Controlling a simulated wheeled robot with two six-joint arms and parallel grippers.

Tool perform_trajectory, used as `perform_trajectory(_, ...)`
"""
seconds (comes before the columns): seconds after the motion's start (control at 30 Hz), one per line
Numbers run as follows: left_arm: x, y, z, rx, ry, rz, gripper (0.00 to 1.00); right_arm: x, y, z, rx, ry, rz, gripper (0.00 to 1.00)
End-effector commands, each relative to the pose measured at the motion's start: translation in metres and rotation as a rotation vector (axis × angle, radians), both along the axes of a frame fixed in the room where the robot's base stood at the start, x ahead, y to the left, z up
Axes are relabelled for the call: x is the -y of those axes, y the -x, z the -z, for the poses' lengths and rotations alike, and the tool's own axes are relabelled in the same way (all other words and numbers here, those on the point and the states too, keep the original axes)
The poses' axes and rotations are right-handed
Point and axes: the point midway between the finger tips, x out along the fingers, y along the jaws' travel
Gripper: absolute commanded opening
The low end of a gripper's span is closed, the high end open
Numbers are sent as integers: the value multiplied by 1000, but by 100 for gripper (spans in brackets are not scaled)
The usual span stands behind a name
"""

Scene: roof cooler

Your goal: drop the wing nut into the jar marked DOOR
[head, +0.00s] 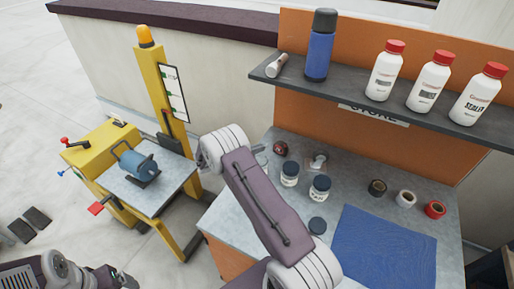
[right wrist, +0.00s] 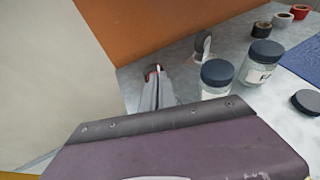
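I cannot make out the wing nut in either view. Two jars with dark lids stand on the grey bench, a left jar (head: 290,175) and a right jar (head: 320,189). They also show in the right wrist view, the left jar (right wrist: 215,90) and the right jar (right wrist: 258,72). Both have pale labels, too small to read. A loose dark lid (head: 317,224) lies on the bench. My right gripper (right wrist: 157,90) points down left of the jars, fingers close together. Whether anything is between the tips is unclear. My left gripper (head: 110,277) is at the lower left, its fingers unclear.
A shelf (head: 345,97) above the bench holds a blue bottle (head: 320,45) and several white red-capped bottles (head: 385,72). Tape rolls (head: 406,198) and a blue mat (head: 385,248) lie on the bench's right. A yellow cart (head: 103,147) stands left.

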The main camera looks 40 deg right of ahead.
Motion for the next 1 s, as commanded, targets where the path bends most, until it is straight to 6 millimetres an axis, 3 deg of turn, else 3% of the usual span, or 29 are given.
perform_trajectory(0.1, 0, 0, 17, 0, 0, 0, 86, 0, 0, 22, -1, 0, 0, 0)
perform_trajectory(0.3, 0, 0, 33, 0, 0, 0, 86, 0, 0, 46, -1, 0, -1, 0)
perform_trajectory(0.57, 0, 0, 32, 0, 0, 0, 86, 0, 0, 46, 0, 0, -1, 0)
perform_trajectory(0.67, 0, 0, 32, 0, 0, 0, 86, 0, 0, 46, 0, 0, -1, 26)
perform_trajectory(1.0, 0, 0, 33, 0, 0, 0, 86, -3, 0, 45, 1, 0, -2, 27)
